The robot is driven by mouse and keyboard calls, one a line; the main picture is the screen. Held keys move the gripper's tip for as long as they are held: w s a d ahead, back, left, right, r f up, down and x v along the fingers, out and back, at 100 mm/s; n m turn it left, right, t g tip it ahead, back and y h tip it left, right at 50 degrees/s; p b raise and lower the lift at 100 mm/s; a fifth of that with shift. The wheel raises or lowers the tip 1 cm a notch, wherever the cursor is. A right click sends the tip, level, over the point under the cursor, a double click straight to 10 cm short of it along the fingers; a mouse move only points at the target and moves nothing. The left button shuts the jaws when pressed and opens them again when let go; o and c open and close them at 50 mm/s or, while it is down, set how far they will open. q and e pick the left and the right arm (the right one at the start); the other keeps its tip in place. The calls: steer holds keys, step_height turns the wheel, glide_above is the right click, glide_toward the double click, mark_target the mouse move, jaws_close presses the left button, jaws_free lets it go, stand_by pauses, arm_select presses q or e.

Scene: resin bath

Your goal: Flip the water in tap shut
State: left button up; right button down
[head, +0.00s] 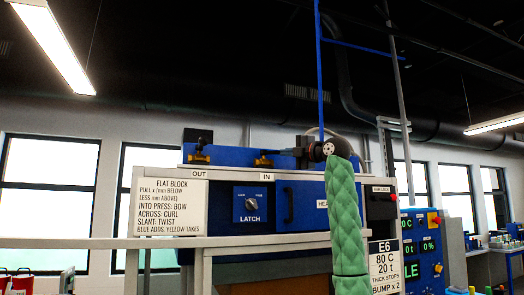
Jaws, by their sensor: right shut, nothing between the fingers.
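The brass water in tap (264,160) stands on top of the blue and white press housing, above the label IN. Its handle is too small and too close to the gripper to read its position. My right gripper (284,152) reaches in from the right at tap height, its fingers pointing left just beside the tap. It is shut and empty; I cannot tell whether it touches the tap. A second brass tap (199,156) stands to the left above the label OUT, with a dark handle above it. My left gripper is out of view.
The housing front carries a LATCH knob (251,204), a dark door handle (288,205) and a white text sign (166,205). A pale rail (120,243) crosses in front. A blue vertical pipe (319,70) rises behind the gripper. Space above the taps looks free.

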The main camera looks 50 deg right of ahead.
steer(key=d+n+y, duration=0.1)
steer(key=y, duration=0.1)
steer(key=n+y, duration=0.1)
steer(key=y, duration=0.1)
steer(key=w+d+n+y+p, duration=0.1)
steer(key=y, duration=0.1)
steer(key=shift+d+r+n, duration=0.1)
steer(key=shift+d+n, duration=0.2)
steer(key=shift+w+d, duration=0.3)
steer(key=shift+w, duration=0.05)
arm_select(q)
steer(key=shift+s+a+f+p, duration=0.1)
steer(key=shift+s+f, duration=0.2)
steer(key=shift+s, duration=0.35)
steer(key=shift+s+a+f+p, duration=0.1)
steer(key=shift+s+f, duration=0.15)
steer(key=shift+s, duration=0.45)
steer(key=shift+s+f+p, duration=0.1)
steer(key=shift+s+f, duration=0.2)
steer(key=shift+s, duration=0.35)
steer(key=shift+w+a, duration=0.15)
